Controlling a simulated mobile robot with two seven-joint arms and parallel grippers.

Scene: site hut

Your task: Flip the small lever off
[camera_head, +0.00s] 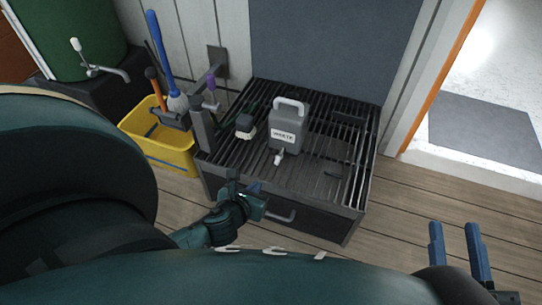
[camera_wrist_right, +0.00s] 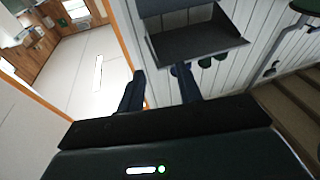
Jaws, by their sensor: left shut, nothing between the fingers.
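A small purple lever (camera_head: 208,80) sits on the wall fixture above the back left corner of the black slatted bench. A tap with an upright white-tipped handle (camera_head: 76,46) stands out from the green barrel at the far left. I cannot tell which of them is the small lever meant. My left gripper (camera_head: 250,200) is shut and empty at the bench's front edge, near the drawer handle, apart from both levers. My right gripper (camera_head: 458,250) is open and empty above the floor at the lower right; its fingers also show in the right wrist view (camera_wrist_right: 160,90).
Wooden floor lies clear at right, by the doorway.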

